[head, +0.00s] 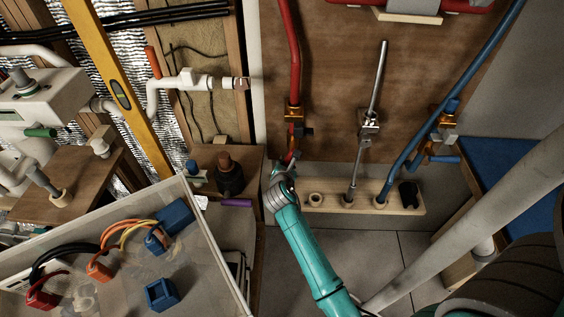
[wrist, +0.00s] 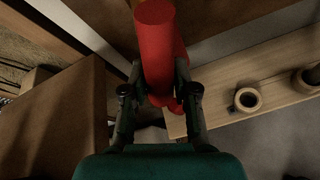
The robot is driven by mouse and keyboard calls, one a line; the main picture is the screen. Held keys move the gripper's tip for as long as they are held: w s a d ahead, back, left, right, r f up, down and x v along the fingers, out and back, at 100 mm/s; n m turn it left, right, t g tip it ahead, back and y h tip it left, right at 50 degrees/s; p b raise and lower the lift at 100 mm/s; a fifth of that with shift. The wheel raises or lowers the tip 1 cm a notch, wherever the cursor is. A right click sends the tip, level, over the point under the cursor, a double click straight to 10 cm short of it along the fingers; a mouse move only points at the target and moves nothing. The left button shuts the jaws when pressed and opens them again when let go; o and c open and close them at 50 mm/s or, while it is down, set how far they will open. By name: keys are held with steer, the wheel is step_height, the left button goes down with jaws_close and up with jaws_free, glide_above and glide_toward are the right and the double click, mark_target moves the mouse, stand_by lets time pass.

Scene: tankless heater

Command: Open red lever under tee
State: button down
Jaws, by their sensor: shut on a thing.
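The red pipe (head: 288,40) runs down the brown board to a brass tee (head: 293,115) with dark fittings below it. A small bit of red (head: 288,158) shows under the tee, beside the end of my teal arm. In the wrist view the red lever (wrist: 155,45) is a thick red rod with a rounded end, close to the camera. My gripper (wrist: 160,97) has one finger on each side of the red piece and is shut on it. In the head view my wrist mostly hides the fingers and the lever's lower part.
A wooden strip with holes (head: 330,200) lies right of my arm; a grey rod and the blue pipe (head: 410,145) meet it. A bin (head: 222,262) with coloured connectors is at lower left. A grey pipe (head: 470,220) crosses the right.

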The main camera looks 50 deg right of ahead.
steer(key=shift+s+d+f+n+g+h, duration=0.1)
steer(key=shift+s+d+n+g+h, duration=0.3)
steer(key=shift+n, duration=0.25)
steer(key=shift+s+d+f+n+g+h, duration=0.1)
steer(key=shift+s+d+n+g+h, duration=0.2)
steer(key=shift+s+n+h, duration=0.25)
steer(key=c, duration=0.9)
jaws_free()
steer(key=shift+o, duration=0.2)
steer(key=v, duration=1.2)
steer(key=shift+r, duration=0.15)
